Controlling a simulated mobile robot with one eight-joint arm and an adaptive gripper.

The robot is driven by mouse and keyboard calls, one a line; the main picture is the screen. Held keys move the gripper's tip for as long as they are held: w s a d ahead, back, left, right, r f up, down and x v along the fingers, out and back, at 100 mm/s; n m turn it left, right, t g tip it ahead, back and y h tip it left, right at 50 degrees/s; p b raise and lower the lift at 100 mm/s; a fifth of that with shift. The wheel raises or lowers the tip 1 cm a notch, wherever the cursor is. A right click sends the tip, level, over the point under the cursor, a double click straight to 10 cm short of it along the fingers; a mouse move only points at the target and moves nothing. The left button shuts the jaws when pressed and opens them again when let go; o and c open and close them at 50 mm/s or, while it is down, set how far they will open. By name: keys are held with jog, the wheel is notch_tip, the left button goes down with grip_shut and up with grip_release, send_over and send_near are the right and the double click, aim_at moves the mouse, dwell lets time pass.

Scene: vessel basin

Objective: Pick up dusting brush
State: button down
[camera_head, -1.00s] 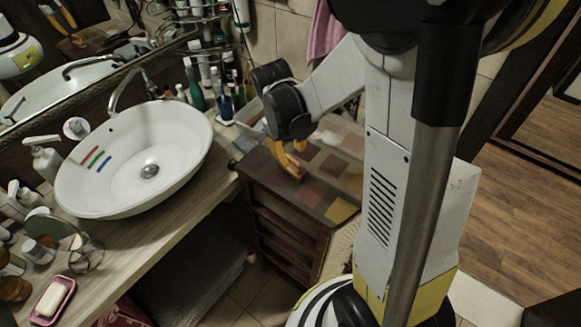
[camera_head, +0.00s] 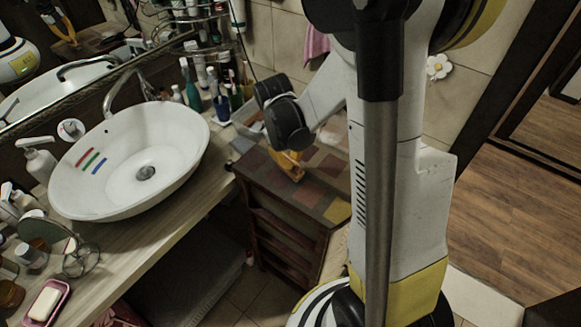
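I cannot pick out the dusting brush with certainty. Something pale (camera_head: 247,122), too small to identify, lies on the back left part of the patchwork-topped cabinet (camera_head: 309,191), partly behind my black wrist. My gripper (camera_head: 289,168) has orange-yellow fingers and is low over the cabinet top, near its middle. My wrist hides most of the gripper, so the gap between the fingers and anything in it cannot be seen.
The white basin (camera_head: 130,165) stands on the wooden counter (camera_head: 150,235) left of the cabinet. Toothbrushes and bottles (camera_head: 222,105) stand behind it. A pink soap dish (camera_head: 48,303) is at front left. A pink towel (camera_head: 316,42) hangs behind. Wooden floor (camera_head: 520,215) is clear at right.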

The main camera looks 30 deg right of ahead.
aim_at(292, 159)
jog(key=shift+r, duration=0.1)
notch_tip(292, 159, up, 5)
jog(key=shift+s+d+f+p, duration=0.1)
jog(key=shift+f+p, duration=0.1)
jog(key=shift+p, duration=0.65)
jog(key=s+d+r+p, duration=0.2)
jog(key=s+d+r, duration=0.4)
jog(key=s+d, duration=0.1)
jog(key=shift+s+d+r, duration=0.15)
jog(key=shift+s+d, duration=0.1)
jog(key=shift+d, duration=0.55)
